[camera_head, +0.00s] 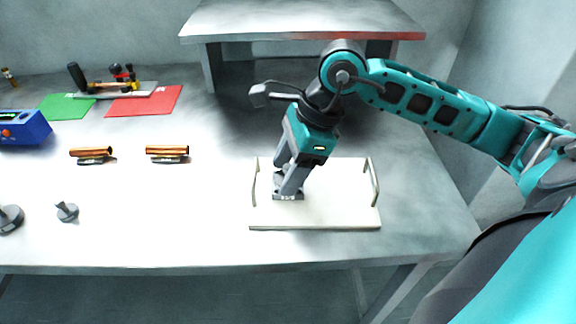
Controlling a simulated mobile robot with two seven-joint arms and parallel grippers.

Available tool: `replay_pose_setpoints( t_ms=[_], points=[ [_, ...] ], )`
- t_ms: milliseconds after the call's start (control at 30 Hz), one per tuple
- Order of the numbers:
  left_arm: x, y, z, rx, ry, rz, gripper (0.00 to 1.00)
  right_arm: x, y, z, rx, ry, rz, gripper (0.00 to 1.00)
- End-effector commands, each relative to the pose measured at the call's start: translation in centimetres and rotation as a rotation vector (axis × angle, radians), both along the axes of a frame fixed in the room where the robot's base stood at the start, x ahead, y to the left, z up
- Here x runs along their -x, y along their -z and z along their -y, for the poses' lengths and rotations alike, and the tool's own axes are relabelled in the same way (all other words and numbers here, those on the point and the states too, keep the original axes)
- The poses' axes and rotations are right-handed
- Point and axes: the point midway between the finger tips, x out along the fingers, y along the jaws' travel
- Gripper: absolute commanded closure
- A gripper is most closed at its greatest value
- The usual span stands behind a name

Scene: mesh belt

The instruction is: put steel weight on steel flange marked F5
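My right gripper (287,186) points down over the left part of a cream tray (330,218) with a handle at each side. A low dark grey metal piece (288,196) with small pale marks on its front sits on the tray at the fingertips. I cannot read the marks or tell whether it is the flange, the weight, or both. The fingers hide its top, and I cannot tell whether they are closed on it. A small grey knobbed metal piece (67,211) and a larger one (10,219) stand at the table's left. My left gripper is not in view.
Two copper-coloured tubes (90,152) (167,150) lie on the left half. Behind are a green mat (62,107), a red mat (145,103), several tools and a blue box (27,130). A raised shelf (300,20) stands at the back. The front left middle is clear.

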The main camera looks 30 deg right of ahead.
Motion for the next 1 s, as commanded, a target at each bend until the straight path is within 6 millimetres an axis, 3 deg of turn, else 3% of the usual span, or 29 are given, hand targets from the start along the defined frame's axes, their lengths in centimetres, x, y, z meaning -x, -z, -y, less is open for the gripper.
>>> replay_pose_setpoints(
  t_ms=[167,567,667,1000],
  points=[
    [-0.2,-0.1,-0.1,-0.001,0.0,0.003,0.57,0.0,0.0,0.0,0.0,0.0,0.0,0.25],
    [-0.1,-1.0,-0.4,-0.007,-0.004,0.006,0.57,0.0,-1.1,0.0,0.0,0.001,0.0,0.25],
    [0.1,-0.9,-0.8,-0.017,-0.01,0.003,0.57,0.0,-2.2,0.4,0.003,0.003,0.004,0.25],
    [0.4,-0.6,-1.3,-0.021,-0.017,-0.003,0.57,1.2,-9.3,3.2,0.004,0.002,0.004,0.25]
  ],
)
